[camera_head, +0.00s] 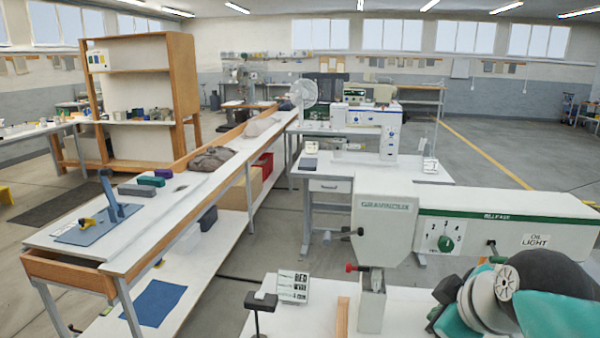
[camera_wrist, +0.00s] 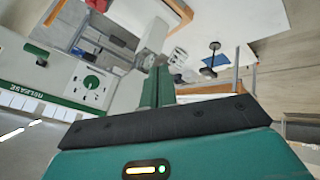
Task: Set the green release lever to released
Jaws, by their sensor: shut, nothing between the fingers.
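The white press (camera_head: 384,230) has a green stripe and a green numbered dial (camera_head: 445,243). A label on the stripe seems to read RELEASE. Below it a small dark lever-like part (camera_head: 491,246) sticks out, with a bit of green near it; I cannot tell for sure that this is the release lever, nor its setting. The press also shows tilted at the left of the wrist view (camera_wrist: 60,88). My gripper (camera_wrist: 158,70) is shut and empty, in front of the press. In the head view my teal arm covers the lower right and I cannot make out the fingertips.
A long bench (camera_head: 150,207) with a blue hand tool (camera_head: 110,195) runs along the left.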

